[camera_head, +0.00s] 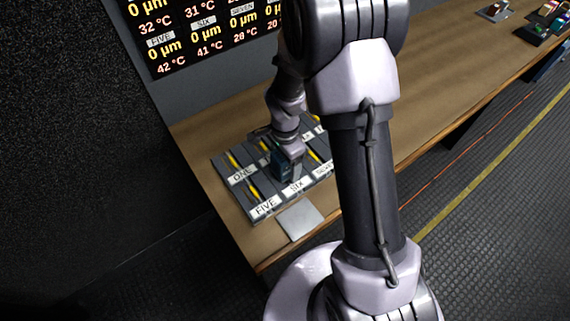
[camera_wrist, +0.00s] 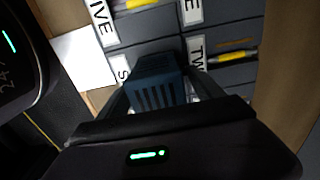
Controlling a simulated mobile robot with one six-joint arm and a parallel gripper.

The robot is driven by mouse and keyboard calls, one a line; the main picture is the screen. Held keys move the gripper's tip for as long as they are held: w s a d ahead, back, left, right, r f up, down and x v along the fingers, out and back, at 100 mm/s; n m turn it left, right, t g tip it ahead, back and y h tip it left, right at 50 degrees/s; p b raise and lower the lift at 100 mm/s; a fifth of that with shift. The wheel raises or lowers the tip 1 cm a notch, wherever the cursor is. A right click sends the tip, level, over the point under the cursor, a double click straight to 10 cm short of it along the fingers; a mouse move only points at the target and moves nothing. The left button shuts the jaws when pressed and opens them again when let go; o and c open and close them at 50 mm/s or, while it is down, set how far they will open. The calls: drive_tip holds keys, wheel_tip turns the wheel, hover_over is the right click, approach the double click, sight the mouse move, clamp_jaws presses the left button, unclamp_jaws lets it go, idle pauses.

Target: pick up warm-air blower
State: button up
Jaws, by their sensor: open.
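The likely warm-air blower is a dark blue box with slots in one face (camera_wrist: 155,88), at the middle of the wrist view. In the head view it shows as a dark teal block (camera_head: 281,165) over the labelled tray, near the SIX label. My gripper (camera_wrist: 160,95) is open, with one finger on each side of the blower. I cannot tell whether the fingers touch it. In the head view my gripper (camera_head: 289,160) reaches down over the tray, and my arm hides part of it.
The grey tray (camera_head: 273,193) has labelled compartments, several holding yellow items (camera_wrist: 232,56). A pale square plate (camera_head: 300,220) lies in front of it on the wooden bench (camera_head: 203,130). A screen (camera_head: 200,30) stands behind. Small items (camera_head: 540,30) sit at the far right.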

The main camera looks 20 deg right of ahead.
drive_tip(key=shift+f, duration=0.1)
drive_tip(key=shift+c, duration=0.5)
clamp_jaws()
